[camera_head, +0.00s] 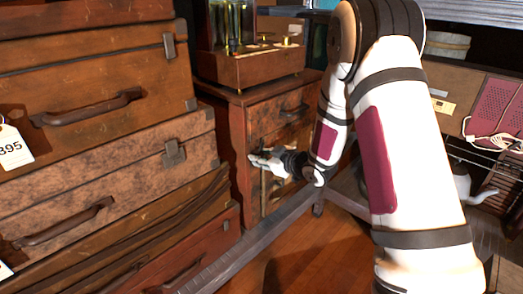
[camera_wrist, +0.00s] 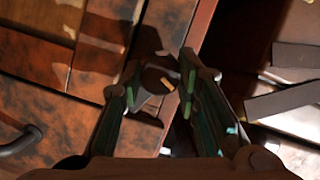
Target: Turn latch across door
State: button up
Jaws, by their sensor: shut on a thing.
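A small wooden cabinet (camera_head: 236,115) stands in the middle of the head view, with a drawer above and a door below. My gripper (camera_head: 255,163) is at the cabinet's front, close to the left edge of the door. In the wrist view my gripper (camera_wrist: 161,78) has its two green-padded fingers on either side of a small dark latch (camera_wrist: 158,74). The fingers are closed on the latch, which sits on the cabinet front near its edge. The latch is mostly hidden by my gripper in the head view, and its exact angle is hard to tell.
Stacked brown suitcases (camera_head: 105,165) fill the left side, close to the cabinet. A wooden box with glass bottles (camera_head: 245,68) stands on the cabinet. A dark drawer handle (camera_head: 293,111) juts out above my gripper. A grey metal rail (camera_head: 255,235) runs low in front.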

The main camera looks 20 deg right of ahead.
jog(key=m+p, duration=0.1)
jog(key=p, duration=0.1)
jog(key=m+y+p, duration=0.1)
jog(key=p, duration=0.1)
jog(key=shift+d+r+m+g, duration=0.15)
jog(key=shift+m+g, duration=0.25)
jog(key=m+y+p, duration=0.1)
jog(key=m+p, duration=0.1)
jog(key=p, duration=0.2)
jog(key=shift+g+y, duration=0.3)
jog(key=shift+y, duration=0.1)
jog(key=shift+f+m+y+p, duration=0.25)
jog(key=shift+m+y+p, duration=0.35)
jog(key=shift+m, duration=0.5)
jog(key=shift+f+m+g+y+p, duration=0.1)
jog(key=shift+m+g+y+p, duration=0.3)
jog(key=shift+m, duration=0.6)
jog(key=o, duration=0.9)
